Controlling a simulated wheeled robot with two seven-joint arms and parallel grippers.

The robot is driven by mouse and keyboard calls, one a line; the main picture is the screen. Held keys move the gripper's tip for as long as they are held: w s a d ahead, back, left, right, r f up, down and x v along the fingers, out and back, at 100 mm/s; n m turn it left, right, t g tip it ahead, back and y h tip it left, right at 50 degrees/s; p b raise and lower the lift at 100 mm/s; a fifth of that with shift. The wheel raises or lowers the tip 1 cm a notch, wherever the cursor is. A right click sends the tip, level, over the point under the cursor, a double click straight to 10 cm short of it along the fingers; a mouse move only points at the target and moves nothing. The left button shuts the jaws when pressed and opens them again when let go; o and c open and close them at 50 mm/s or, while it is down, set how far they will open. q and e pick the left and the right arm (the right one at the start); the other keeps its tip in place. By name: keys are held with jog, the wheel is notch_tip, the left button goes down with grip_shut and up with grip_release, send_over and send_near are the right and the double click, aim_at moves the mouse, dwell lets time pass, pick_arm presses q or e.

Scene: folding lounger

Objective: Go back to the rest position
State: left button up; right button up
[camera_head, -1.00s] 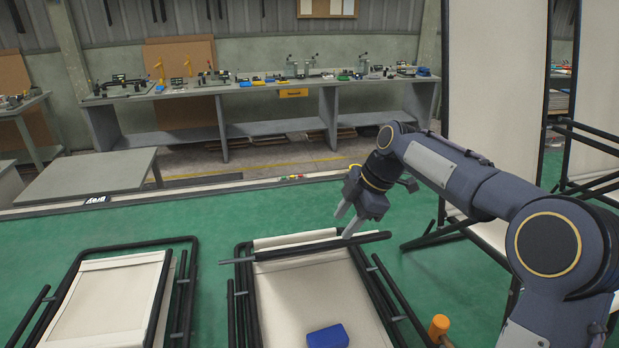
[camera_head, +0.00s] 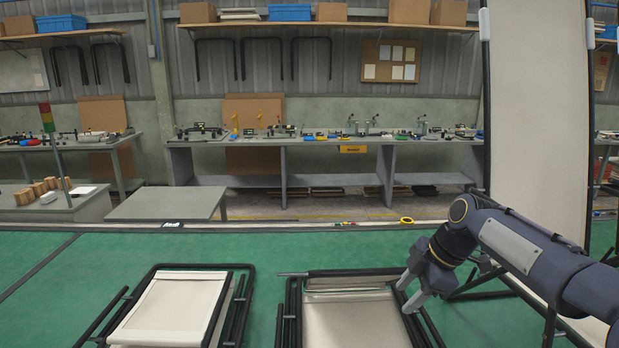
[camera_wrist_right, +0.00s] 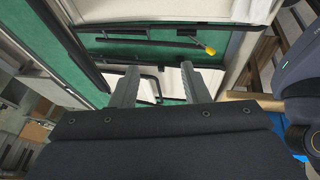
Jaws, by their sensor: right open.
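My right gripper (camera_head: 408,294) comes in from the right in the head view, above the right edge of the middle folded lounger (camera_head: 342,320). Its two fingers are apart with nothing between them. The fingers also show in the right wrist view (camera_wrist_right: 157,82), spread over the green floor and lounger frames. I cannot tell from these views whether a fingertip touches the lounger's frame. My left gripper is not in view.
Another folded lounger (camera_head: 175,308) lies to the left on the green floor (camera_head: 90,262). A tall cream lounger panel (camera_head: 535,120) stands upright at the right, close behind my right arm. A long workbench (camera_head: 325,143) with tools stands at the back.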

jog(key=s+d+f+m+t+b, duration=0.1)
jog(key=s+m, duration=0.4)
jog(key=s, duration=0.3)
jog(key=s+d+f+m+t+b, duration=0.1)
jog(key=s+d+m, duration=0.1)
jog(key=s+m, duration=0.4)
jog(key=s+a+f+m+b, duration=0.1)
jog(key=s+f+m, duration=0.3)
jog(key=s, duration=0.4)
jog(key=s+a+f+m+t+b, duration=0.1)
jog(key=s+f+m, duration=0.4)
jog(key=s, duration=0.2)
jog(key=shift+s+a+f+h, duration=0.25)
jog(key=shift+s+f+h, duration=0.1)
jog(key=shift+h, duration=0.05)
